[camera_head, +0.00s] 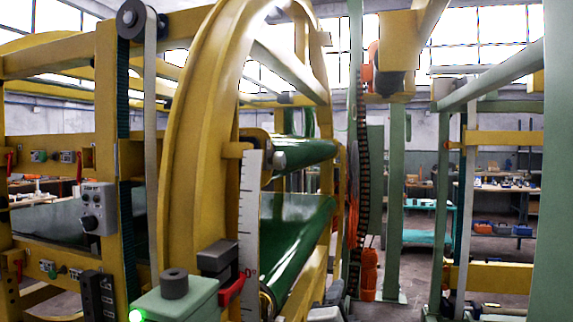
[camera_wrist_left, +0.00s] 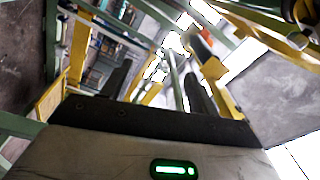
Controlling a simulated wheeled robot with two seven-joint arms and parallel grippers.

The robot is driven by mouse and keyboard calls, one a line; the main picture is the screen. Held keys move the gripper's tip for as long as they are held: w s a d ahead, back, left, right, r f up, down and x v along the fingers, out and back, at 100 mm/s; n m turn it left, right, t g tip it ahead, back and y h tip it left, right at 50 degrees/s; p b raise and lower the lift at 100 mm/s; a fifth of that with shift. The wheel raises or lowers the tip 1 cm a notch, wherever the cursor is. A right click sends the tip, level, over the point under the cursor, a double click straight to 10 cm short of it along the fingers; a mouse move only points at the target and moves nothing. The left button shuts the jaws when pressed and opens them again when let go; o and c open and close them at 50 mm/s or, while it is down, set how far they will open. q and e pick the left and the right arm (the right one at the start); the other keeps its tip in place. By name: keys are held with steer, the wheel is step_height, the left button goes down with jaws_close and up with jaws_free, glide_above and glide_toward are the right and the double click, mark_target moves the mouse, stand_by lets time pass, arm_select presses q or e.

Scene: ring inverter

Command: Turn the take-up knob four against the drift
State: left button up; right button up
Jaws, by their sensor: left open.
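A dark grey round knob (camera_head: 174,283) stands on top of a pale green housing (camera_head: 180,302) at the bottom of the head view. A lit green lamp shows at the housing's left. A black knob (camera_head: 90,224) sits on a grey control box (camera_head: 97,208) to the left. No label shows which one is the take-up knob. A white graduated scale (camera_head: 249,215) stands upright right of the housing, with a red pointer (camera_head: 232,290) near its zero. My left gripper (camera_wrist_left: 158,75) shows in its wrist view, its two black fingers apart and nothing between them. I cannot make it out in the head view.
A large yellow ring (camera_head: 185,150) rises behind the housing, with green rollers and belt (camera_head: 300,230) inside it. A yellow frame (camera_head: 105,110) stands left. Pale green posts (camera_head: 394,200) and an orange cylinder (camera_head: 369,270) stand right. Some floor is clear between the posts.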

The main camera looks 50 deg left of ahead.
mark_target(282, 164)
arm_select(q)
steer(key=s+a+r+n+g+y+p, duration=0.15)
steer(key=a+r+y, duration=0.35)
steer(key=r, duration=0.5)
steer(key=s+a+r+n+g+y, duration=0.25)
steer(key=a+r+y, duration=0.2)
steer(key=r, duration=0.55)
steer(key=shift+t, duration=0.3)
steer(key=p+x, duration=0.4)
steer(key=x, duration=1)
steer(key=shift+r, duration=0.25)
steer(key=shift+w+a, duration=0.2)
steer(key=shift+a, duration=0.15)
arm_select(e)
steer(key=r, duration=0.1)
steer(key=d+r, duration=0.1)
steer(key=shift+s+d+r+h, duration=0.15)
steer(key=shift+r+h, duration=0.15)
steer(key=shift+r, duration=0.1)
arm_select(q)
steer(key=c, duration=1)
arm_select(e)
steer(key=shift+f, duration=0.1)
